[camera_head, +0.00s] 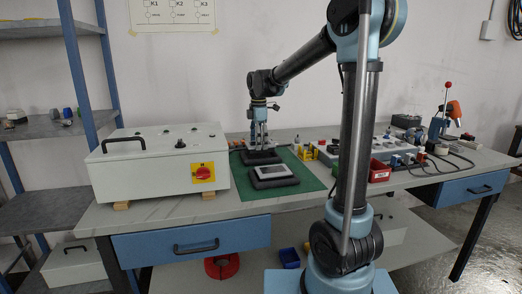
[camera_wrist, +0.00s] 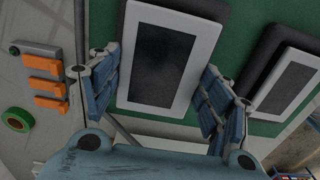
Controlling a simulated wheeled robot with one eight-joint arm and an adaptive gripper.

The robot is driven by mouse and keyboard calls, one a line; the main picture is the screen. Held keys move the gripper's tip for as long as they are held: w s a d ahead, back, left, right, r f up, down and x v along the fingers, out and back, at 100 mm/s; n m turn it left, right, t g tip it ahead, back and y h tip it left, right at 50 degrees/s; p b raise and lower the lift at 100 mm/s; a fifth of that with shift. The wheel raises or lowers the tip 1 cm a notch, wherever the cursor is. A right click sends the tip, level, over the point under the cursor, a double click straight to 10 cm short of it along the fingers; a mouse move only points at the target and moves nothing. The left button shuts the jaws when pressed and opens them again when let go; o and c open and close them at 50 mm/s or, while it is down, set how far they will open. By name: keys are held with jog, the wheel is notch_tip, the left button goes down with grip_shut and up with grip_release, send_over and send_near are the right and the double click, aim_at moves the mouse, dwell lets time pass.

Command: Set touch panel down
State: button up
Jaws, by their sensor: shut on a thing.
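My gripper (camera_head: 261,147) points down over the back of the green mat (camera_head: 313,184) on the workbench. It is shut on a touch panel (camera_head: 262,157), a dark flat slab in the head view. In the wrist view the held panel (camera_wrist: 165,55) has a white frame and dark screen, and lies between the two blue fingers of my gripper (camera_wrist: 160,68). I cannot tell whether it touches the mat. A second touch panel (camera_head: 273,173) lies flat on the mat, nearer the front; it also shows at the right of the wrist view (camera_wrist: 285,82).
A white control box (camera_head: 150,165) with a red switch stands left of the mat. A red bin (camera_head: 379,171) and a grey component board (camera_head: 405,160) are to the right. In the wrist view, orange clips (camera_wrist: 45,85) and a green roll (camera_wrist: 17,119) are at left.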

jog(key=shift+f, duration=1.5)
jog(key=shift+f, duration=0.1)
jog(key=o, duration=1.3)
notch_tip(320, 180, up, 12)
